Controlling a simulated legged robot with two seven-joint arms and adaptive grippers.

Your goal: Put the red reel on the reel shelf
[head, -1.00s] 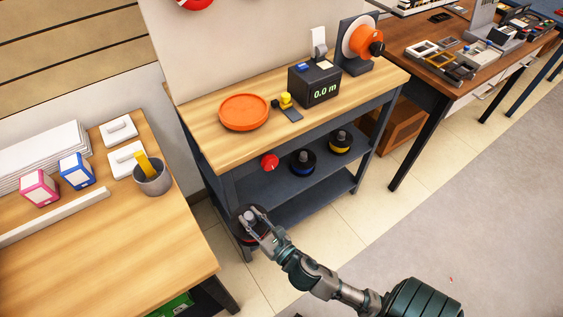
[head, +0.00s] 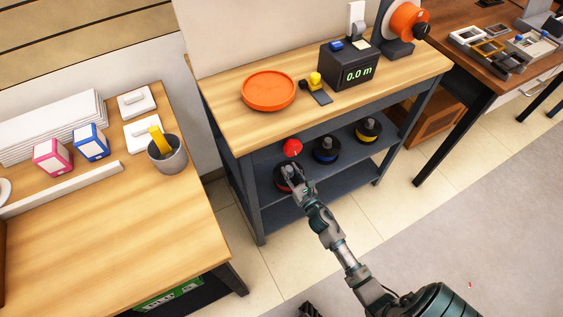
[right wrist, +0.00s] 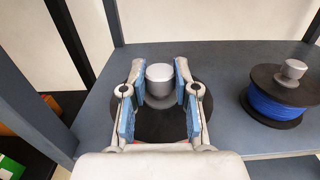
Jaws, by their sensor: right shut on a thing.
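The red reel (head: 280,184) has black flanges and a thin band of red between them. It is at the left part of the reel shelf (head: 263,168), the dark upper shelf under the workbench top. My right gripper (head: 290,172) is shut on its silver knob. In the right wrist view the knob (right wrist: 160,76) stands between the fingers, above the black flange (right wrist: 158,124). The reel is over the shelf board; I cannot tell whether it touches. My left gripper is not in view.
A blue reel (head: 326,150) and a yellow reel (head: 368,131) stand to the right on the shelf. A round red piece (head: 292,147) sits at the bench front above my gripper. The shelf's front left post (head: 250,195) is close to the left. The lower shelf (head: 290,215) is empty.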

